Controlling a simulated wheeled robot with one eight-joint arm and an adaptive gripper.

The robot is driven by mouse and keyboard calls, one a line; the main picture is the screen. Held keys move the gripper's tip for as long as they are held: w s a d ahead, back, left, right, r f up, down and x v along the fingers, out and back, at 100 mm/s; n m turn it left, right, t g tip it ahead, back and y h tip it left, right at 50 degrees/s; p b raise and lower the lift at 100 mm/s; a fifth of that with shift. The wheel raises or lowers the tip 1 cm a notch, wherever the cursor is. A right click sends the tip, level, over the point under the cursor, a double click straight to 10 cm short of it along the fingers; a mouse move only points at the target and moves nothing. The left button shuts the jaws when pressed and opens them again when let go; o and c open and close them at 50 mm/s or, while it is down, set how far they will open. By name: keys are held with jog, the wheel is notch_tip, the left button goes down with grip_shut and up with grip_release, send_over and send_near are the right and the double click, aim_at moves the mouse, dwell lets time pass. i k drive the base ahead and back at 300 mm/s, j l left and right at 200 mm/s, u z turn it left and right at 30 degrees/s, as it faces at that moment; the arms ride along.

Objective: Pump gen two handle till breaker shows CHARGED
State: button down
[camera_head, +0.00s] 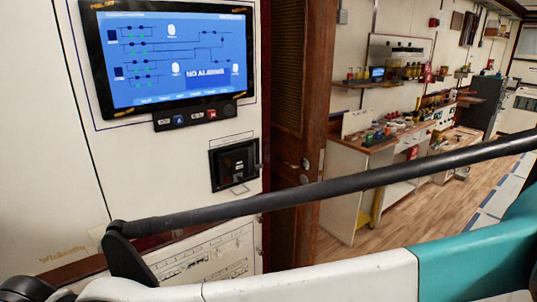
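No breaker labelled gen two, pump handle or CHARGED flag can be made out in the head view. A white cabinet front (60,150) fills the left side. A small black framed unit (236,163) is set into it, with a dark recessed face; its markings are too small to read. My gripper is not in view. White and teal parts of my own arm cross the bottom of the picture and hide the lower cabinet.
A blue screen (150,85) reading "NO ALARMS" is mounted on the cabinet. A brown wooden door (290,150) stands right of it. Behind, a workbench (365,150) holds many small items. Wooden floor (415,205) shows clear at the right.

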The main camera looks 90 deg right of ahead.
aim_at(256, 167)
jog(key=l+z, duration=0.25)
jog(key=z, duration=0.2)
jog(key=k+l+z, duration=0.1)
jog(key=l+z, duration=0.5)
jog(key=z, duration=0.25)
jog(key=l+z, duration=0.25)
jog(key=z, duration=0.2)
jog(key=i+l, duration=0.15)
jog(key=l, duration=0.25)
jog(key=i+l, duration=0.15)
jog(key=l, duration=0.2)
